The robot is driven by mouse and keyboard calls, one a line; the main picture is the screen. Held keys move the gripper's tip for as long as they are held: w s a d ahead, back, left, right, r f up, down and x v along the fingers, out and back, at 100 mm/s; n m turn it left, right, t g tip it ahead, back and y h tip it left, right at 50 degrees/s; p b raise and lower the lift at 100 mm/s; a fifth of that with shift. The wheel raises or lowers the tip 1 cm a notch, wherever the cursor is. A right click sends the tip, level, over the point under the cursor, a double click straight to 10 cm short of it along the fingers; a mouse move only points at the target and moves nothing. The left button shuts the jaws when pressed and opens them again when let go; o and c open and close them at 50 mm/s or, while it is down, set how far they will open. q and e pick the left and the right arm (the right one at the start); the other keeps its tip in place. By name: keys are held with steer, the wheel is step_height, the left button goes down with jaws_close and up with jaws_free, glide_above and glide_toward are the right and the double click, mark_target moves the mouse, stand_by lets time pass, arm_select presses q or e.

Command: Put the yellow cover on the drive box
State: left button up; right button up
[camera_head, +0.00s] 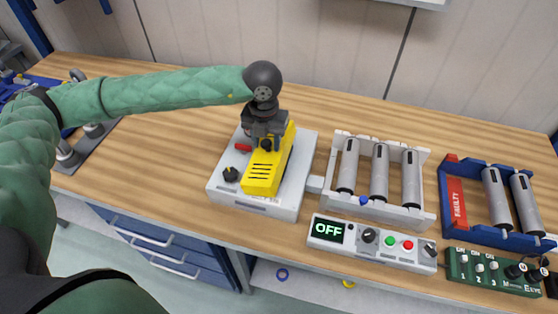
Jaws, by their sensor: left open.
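The yellow cover (263,175), with dark slots in its front, is on top of the white drive box (302,162) at the middle of the bench. Whether it sits fully down or square cannot be told from here. My left gripper (265,141) points down at the cover's far end, open. Its fingers overlap the cover's top edge in the picture, and whether they touch it is unclear. My left arm reaches in from the left. My right gripper is out of view.
A black knob (231,174) and a red part (243,147) are on the drive box's left side. A roller frame (425,215) stands to the right, with an OFF control panel (375,254) in front. The back bench is clear.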

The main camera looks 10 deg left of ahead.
arm_select(q)
steer(key=shift+s+f, duration=0.2)
steer(key=shift+f, duration=0.3)
steer(key=shift+s+f, duration=0.15)
steer(key=shift+f, duration=0.3)
steer(key=c, duration=0.8)
steer(key=shift+a, duration=0.1)
steer(key=shift+c, duration=0.7)
steer(key=shift+r, duration=0.2)
steer(key=shift+w+a+r, duration=0.1)
steer(key=shift+w+r, duration=0.05)
steer(key=shift+r, duration=0.4)
steer(key=shift+w+r, duration=0.15)
steer(key=shift+r, duration=0.35)
jaws_close()
steer(key=shift+r, duration=2.1)
